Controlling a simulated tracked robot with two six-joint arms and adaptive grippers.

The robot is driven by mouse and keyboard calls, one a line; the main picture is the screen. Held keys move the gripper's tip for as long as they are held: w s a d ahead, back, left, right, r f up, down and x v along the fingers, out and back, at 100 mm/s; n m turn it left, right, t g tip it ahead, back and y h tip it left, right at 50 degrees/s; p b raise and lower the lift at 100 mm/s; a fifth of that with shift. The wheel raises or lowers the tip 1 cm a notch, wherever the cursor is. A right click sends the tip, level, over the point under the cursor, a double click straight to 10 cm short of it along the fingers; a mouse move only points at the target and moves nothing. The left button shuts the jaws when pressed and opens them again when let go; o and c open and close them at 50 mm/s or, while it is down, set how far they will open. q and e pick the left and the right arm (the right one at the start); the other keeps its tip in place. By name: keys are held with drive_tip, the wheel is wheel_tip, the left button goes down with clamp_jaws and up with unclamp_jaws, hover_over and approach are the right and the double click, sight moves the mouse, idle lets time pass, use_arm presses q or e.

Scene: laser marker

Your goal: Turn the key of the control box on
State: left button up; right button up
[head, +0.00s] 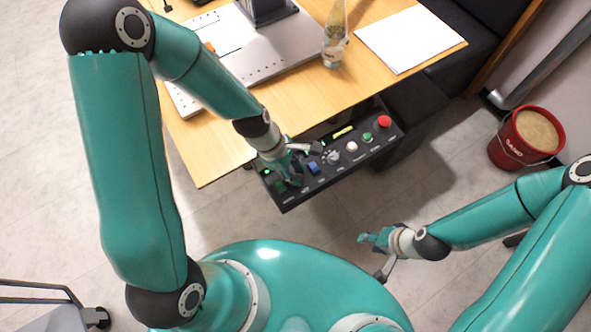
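The black control box (318,182) hangs at the table's front edge, its sloped panel facing up. On it I see a red button (384,121), a green button (367,137), a white button (352,146), a grey knob or switch (333,157) and a blue button (313,166). A small green light glows near its left end. My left gripper (305,166) is over the left part of the panel, fingers apart, and covers some controls. I cannot make out the key or whether the fingers touch anything. My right gripper (373,257) is open and empty, below and apart from the box.
The wooden table (215,150) carries a grey machine base (275,55), a glass bottle (334,40) and a white sheet (408,38). A red bucket (512,158) with tan contents stands on the floor at right. The floor between box and my body is clear.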

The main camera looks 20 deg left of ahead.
use_arm(q)
drive_tip(key=shift+c, duration=0.3)
clamp_jaws()
drive_tip(key=shift+r, duration=0.1)
drive_tip(key=shift+w+m+g+p, duration=0.15)
drive_tip(key=shift+m+g+p, duration=0.35)
drive_tip(key=shift+m+p, duration=0.6)
drive_tip(key=m+g, duration=0.1)
drive_tip(key=m, duration=0.2)
drive_tip(key=shift+w, duration=0.1)
drive_tip(key=m+g, duration=0.1)
drive_tip(key=m, duration=0.1)
drive_tip(key=shift+w+m+y+b, duration=0.1)
drive_tip(key=shift+m+y+b, duration=0.2)
drive_tip(key=shift+m+y, duration=0.1)
drive_tip(key=m+g+b, duration=0.1)
drive_tip(key=m, duration=0.2)
drive_tip(key=shift+d+m+y, duration=0.15)
drive_tip(key=shift+m+y, duration=0.15)
drive_tip(key=shift+y, duration=0.1)
drive_tip(key=m+y, duration=0.1)
drive_tip(key=m, duration=0.2)
drive_tip(key=m+g+y+b, duration=0.1)
drive_tip(key=m, duration=0.2)
drive_tip(key=shift+w+d, duration=0.1)
drive_tip(key=shift+d, duration=0.05)
drive_tip(key=shift+m, duration=0.3)
